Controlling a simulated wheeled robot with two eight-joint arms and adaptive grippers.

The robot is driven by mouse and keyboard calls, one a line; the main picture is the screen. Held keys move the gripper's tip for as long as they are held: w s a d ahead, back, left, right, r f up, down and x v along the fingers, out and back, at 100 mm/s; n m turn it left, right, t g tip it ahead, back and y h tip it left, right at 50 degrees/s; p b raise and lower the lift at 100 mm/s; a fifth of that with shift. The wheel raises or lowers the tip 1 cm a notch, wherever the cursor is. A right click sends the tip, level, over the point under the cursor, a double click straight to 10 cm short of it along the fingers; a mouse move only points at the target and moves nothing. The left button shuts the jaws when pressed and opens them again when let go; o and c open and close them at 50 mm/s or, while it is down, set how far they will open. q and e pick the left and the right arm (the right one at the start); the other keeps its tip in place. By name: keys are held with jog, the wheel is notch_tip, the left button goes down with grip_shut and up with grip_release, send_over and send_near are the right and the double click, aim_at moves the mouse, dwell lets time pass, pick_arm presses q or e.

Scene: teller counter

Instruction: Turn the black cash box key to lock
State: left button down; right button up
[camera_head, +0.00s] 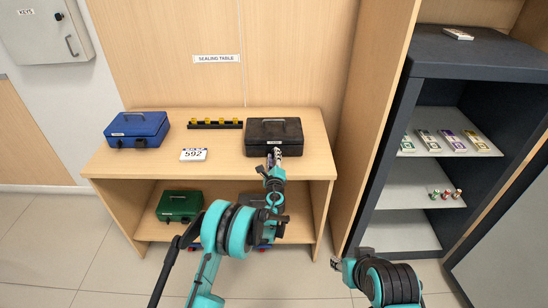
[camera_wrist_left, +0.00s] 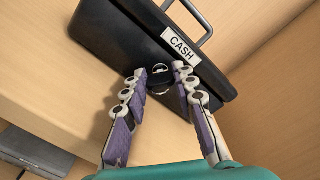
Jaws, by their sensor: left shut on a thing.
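The black cash box (camera_head: 273,132) stands closed at the right end of the sealing table. In the left wrist view the box (camera_wrist_left: 130,42) shows its CASH label (camera_wrist_left: 181,46) and folded-up handle. My left gripper (camera_head: 274,154) is at the box's front face, shut on the key (camera_wrist_left: 160,70) at the lock. The fingertips lie on either side of the key and hide part of it; a small ring shows between them. The key's exact turn is hard to tell. My right gripper (camera_head: 337,264) is low at the right of the table, away from the box; its jaws are too small to judge.
On the table (camera_head: 225,165) are a blue cash box (camera_head: 137,130), a rack with yellow pieces (camera_head: 215,124) and a 592 card (camera_head: 193,155). A green box (camera_head: 180,206) sits on the lower shelf. A dark open cabinet (camera_head: 405,150) stands at the right, behind a wooden panel.

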pick_arm(q)
jog(key=n, duration=0.7)
jog(key=shift+f, duration=0.15)
dwell(0.4)
jog(key=c, duration=1.2)
grip_release()
